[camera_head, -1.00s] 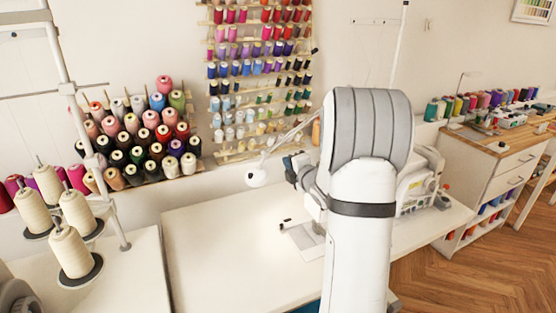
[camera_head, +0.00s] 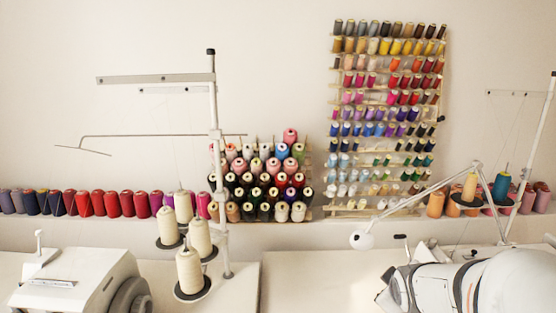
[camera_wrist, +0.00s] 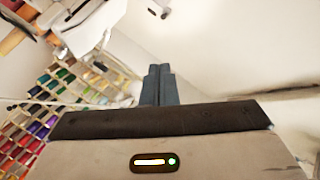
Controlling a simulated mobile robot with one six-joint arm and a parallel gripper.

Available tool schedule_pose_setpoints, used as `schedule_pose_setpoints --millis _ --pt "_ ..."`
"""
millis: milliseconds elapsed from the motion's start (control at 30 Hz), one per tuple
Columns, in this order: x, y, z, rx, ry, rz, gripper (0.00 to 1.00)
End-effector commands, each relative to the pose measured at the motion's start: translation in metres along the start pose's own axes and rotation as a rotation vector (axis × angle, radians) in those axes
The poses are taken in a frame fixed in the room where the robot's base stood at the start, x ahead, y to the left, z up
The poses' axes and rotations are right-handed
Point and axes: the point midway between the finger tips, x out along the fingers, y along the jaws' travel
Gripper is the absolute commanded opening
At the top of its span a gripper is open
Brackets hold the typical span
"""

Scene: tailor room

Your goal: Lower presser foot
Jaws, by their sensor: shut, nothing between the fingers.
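The presser foot cannot be made out in either view. A white sewing machine (camera_head: 75,278) stands at the lower left of the head view, with its needle area out of sight. The machine on the right-hand table is mostly hidden behind my white arm at the lower right. My gripper (camera_wrist: 158,84) shows in the wrist view with its two dark fingers pressed together and nothing between them. In the head view my gripper (camera_head: 388,277) is small and dark above the table at the lower right, and I cannot tell any contact.
A thread stand with cream cones (camera_head: 189,270) rises beside the left machine. A white lamp (camera_head: 362,240) hangs over the pale table (camera_head: 310,283), whose left part is clear. Spool racks (camera_head: 385,120) cover the wall, and more spools line the ledge.

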Motion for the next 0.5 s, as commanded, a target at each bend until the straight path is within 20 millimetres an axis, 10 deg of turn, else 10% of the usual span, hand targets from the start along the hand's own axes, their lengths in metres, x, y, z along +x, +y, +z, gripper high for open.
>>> schedule_pose_setpoints --millis 500 --pt "-0.142 -0.111 0.010 0.619 -0.409 -0.359 0.00"
